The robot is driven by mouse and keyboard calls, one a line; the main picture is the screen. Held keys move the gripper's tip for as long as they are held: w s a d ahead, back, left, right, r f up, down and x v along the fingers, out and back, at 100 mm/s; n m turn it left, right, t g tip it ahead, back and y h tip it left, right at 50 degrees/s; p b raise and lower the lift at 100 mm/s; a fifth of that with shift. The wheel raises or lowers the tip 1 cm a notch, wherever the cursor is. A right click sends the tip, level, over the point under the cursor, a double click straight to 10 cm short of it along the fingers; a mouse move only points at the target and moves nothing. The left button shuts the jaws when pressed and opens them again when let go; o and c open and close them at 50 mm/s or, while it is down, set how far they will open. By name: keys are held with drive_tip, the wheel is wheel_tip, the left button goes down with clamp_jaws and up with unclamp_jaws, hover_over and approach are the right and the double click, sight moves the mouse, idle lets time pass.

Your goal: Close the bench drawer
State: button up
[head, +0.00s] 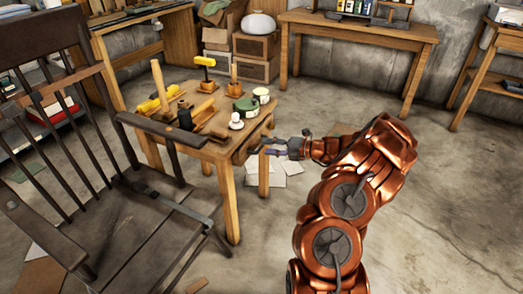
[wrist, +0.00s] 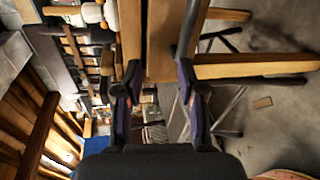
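The wooden bench (head: 215,150) stands left of centre in the head view, with tools and pots on its top. My gripper (head: 262,147) is at the bench's right end, just below the top, where the drawer front is small and partly hidden. In the wrist view my gripper (wrist: 158,75) has its two dark fingers wide apart, with nothing clearly held. A wooden panel (wrist: 162,45) reaches down between the fingertips; it looks like part of the bench or its drawer. I cannot tell whether a finger touches it, or how far the drawer stands out.
A dark wooden rocking chair (head: 120,215) stands close at the left. A yellow-handled tool (head: 204,61), a green tin (head: 245,106) and a small white object (head: 236,122) are on the bench. Papers (head: 283,170) lie on the floor beyond my gripper.

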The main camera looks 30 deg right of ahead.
sight(262, 147)
drive_tip(key=d+f+m+h, duration=0.1)
drive_tip(key=d+f+m, duration=0.1)
drive_tip(key=d+f, duration=0.15)
drive_tip(key=shift+t, duration=0.4)
drive_tip(key=shift+r+b+x, duration=0.25)
drive_tip(key=shift+b+x, duration=0.4)
drive_tip(key=shift+x, duration=1.05)
drive_tip(key=shift+r+b+x, duration=0.2)
drive_tip(key=shift+b+x, duration=0.4)
drive_tip(key=shift+x, duration=1.1)
clamp_jaws()
